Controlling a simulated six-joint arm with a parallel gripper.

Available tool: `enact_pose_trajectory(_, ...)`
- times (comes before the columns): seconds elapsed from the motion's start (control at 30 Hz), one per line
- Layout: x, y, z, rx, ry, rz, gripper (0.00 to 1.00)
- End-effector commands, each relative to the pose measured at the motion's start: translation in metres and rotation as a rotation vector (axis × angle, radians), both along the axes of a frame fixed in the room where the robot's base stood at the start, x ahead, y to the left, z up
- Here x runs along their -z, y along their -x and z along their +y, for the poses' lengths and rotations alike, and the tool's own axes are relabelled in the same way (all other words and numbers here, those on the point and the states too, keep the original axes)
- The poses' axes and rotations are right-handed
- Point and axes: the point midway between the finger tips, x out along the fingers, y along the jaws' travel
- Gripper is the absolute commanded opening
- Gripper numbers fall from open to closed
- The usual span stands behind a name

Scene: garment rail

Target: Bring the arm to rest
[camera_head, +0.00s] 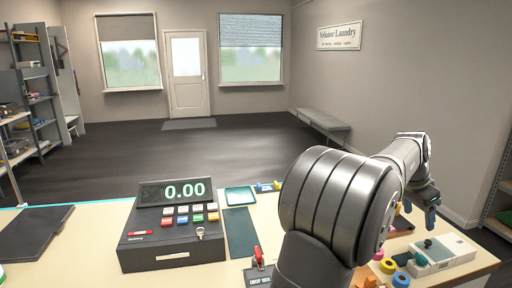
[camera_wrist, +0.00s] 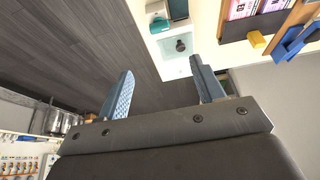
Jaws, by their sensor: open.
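My gripper (camera_wrist: 160,95) is open in the wrist view, with two blue ribbed fingers spread wide and nothing between them. Dark floor and the edge of the counter show beyond the fingertips. In the head view my arm rises from the front right, and the gripper (camera_head: 431,208) hangs beyond the counter's right part, pointing down. The large rounded arm link hides part of the counter's middle right.
A cash register (camera_head: 172,228) reading 0.00 stands on the counter (camera_head: 95,250). A white device (camera_head: 442,252) and tape rolls (camera_head: 388,266) lie at the right. A bench (camera_head: 322,124) stands along the right wall. The floor (camera_head: 150,155) behind is clear.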

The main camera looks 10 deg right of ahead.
Motion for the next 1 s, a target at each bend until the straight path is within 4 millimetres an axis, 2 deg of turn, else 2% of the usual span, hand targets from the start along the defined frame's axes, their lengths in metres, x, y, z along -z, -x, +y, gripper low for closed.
enact_pose_trajectory(0.03, -0.008, 0.000, 0.003, 0.000, 0.001, -0.001, 0.62)
enact_pose_trajectory(0.1, 0.013, 0.001, -0.005, 0.002, -0.005, 0.004, 0.62)
enact_pose_trajectory(0.9, 0.160, 0.001, -0.066, -0.004, -0.002, 0.002, 0.62)
enact_pose_trajectory(1.0, 0.156, 0.001, -0.065, -0.073, 0.000, -0.001, 0.62)
